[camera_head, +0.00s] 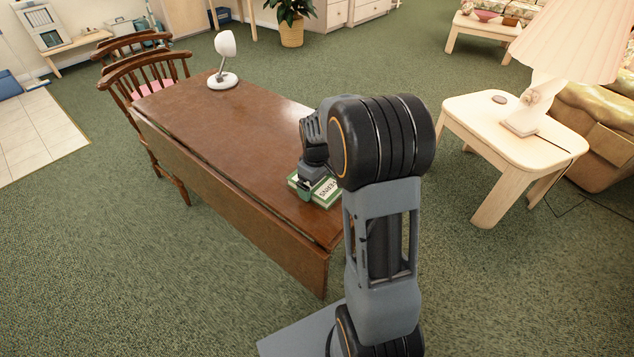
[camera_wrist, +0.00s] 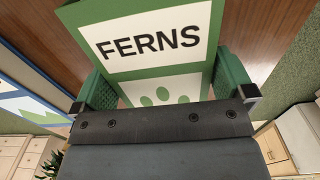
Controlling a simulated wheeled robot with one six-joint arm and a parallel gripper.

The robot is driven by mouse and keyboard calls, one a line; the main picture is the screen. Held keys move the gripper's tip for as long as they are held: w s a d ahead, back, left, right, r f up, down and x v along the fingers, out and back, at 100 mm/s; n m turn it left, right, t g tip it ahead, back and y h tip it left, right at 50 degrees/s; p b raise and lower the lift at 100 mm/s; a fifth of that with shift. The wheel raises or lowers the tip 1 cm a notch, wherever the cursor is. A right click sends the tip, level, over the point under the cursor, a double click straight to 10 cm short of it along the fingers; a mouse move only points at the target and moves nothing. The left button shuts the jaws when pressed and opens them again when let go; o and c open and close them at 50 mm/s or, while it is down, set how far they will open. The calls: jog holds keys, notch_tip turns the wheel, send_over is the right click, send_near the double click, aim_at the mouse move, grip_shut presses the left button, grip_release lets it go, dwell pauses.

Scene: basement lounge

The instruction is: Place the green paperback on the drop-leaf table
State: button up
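The green paperback, with a white "FERNS" label, shows at the right end of the drop-leaf table in the head view (camera_head: 328,192). It fills the upper middle of the wrist view (camera_wrist: 150,38). The drop-leaf table (camera_head: 215,117) is dark brown wood with its near leaf hanging down. My gripper (camera_head: 310,186) points down at the book. In the wrist view its green-padded fingers stand on both sides of the book and appear to touch its edges. The book is over or on the tabletop; I cannot tell whether its underside touches the wood.
A white desk lamp (camera_head: 223,80) stands at the table's far end. Wooden chairs (camera_head: 150,78) stand along its far left side. A pale side table (camera_head: 470,112) with a large lamp (camera_head: 570,42) is to the right. The middle of the tabletop is clear.

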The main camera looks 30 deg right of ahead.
notch_tip(320, 180, up, 12)
jog(key=p, duration=0.2)
jog(key=s+a+m+t, duration=0.1)
jog(key=s+a, duration=0.3)
jog(key=s, duration=0.4)
jog(key=s+a+m+t, duration=0.2)
jog(key=s+a+m, duration=0.2)
jog(key=s, duration=0.3)
jog(key=shift+s+a+f, duration=0.2)
jog(key=shift+s+a, duration=0.2)
jog(key=shift+a, duration=0.05)
